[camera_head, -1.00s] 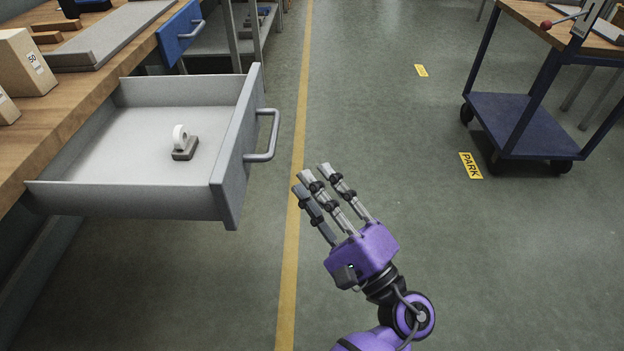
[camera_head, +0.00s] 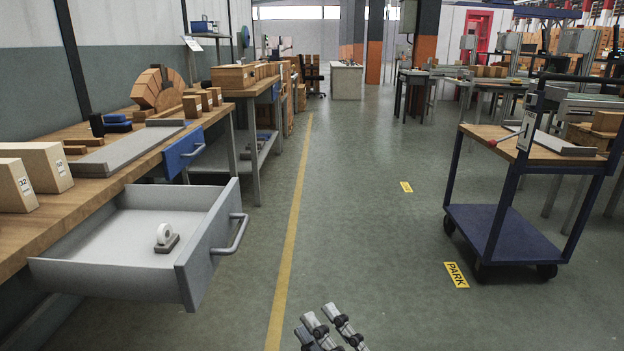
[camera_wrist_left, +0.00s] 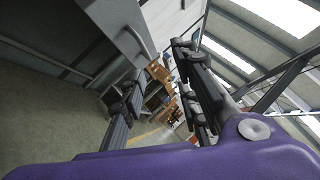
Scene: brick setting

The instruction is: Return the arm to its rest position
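My left gripper (camera_head: 325,320) shows only by its grey fingers at the bottom edge of the head view, over the floor. The rest of that arm is out of the picture. In the left wrist view my left gripper (camera_wrist_left: 158,65) has its fingers spread apart with nothing between them, so it is open and empty. My right gripper is not in view. The grey drawer (camera_head: 205,240) stands pulled out from the workbench, to the left of my left gripper and apart from it. A small tape dispenser (camera_head: 166,238) with a white roll sits in it.
The wooden workbench (camera_head: 45,228) runs along the left with boxes and a grey plate on it. A second, blue-fronted drawer (camera_head: 182,152) is farther back. A blue trolley (camera_head: 505,232) stands at the right. The floor between is clear.

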